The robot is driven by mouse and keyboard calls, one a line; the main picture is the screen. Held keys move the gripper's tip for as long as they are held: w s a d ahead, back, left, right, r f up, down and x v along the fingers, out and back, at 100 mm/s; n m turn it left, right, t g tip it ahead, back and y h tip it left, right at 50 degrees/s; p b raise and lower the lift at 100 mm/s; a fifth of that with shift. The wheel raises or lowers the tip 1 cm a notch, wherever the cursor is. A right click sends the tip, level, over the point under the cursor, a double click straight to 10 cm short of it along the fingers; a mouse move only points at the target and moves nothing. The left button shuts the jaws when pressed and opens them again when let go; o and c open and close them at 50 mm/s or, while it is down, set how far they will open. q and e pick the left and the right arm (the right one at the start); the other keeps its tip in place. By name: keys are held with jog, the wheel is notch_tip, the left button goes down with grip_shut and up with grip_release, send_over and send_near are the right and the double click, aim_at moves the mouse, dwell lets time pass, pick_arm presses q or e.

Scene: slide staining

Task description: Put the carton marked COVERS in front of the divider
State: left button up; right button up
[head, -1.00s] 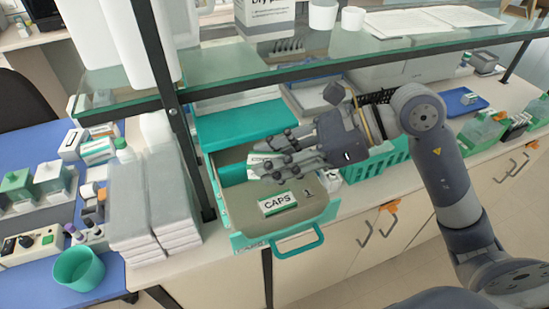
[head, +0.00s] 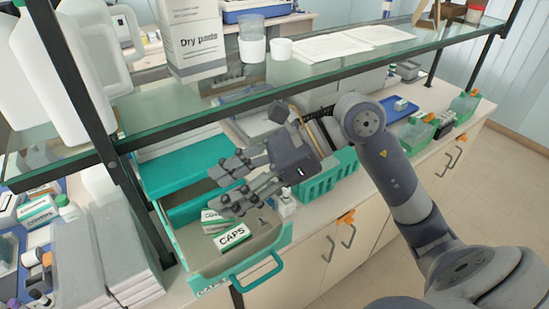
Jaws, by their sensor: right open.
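My right gripper (head: 222,189) is open above the pulled-out drawer (head: 262,262), with its fingers pointing left. A white and green carton (head: 209,216), its label partly hidden with only the first letters showing, lies in the drawer just below the lower finger. It is close behind the carton marked CAPS (head: 233,237). The teal divider (head: 188,209) stands across the drawer behind these cartons. Another white and green carton (head: 38,212) stands at the left outside the drawer; its small label seems to read COVERS. My left gripper is not in view.
A glass shelf (head: 300,75) with a dark front rail crosses above the drawer. A dark post (head: 130,190) stands left of it. A teal basket (head: 325,180) is right of the drawer. Stacked grey-white packs (head: 120,250) lie to the left.

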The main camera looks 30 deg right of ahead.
jog(key=b+v, duration=0.3)
jog(key=v, duration=0.7)
jog(key=shift+d+b, duration=0.25)
jog(key=shift+b, duration=0.05)
dwell(0.7)
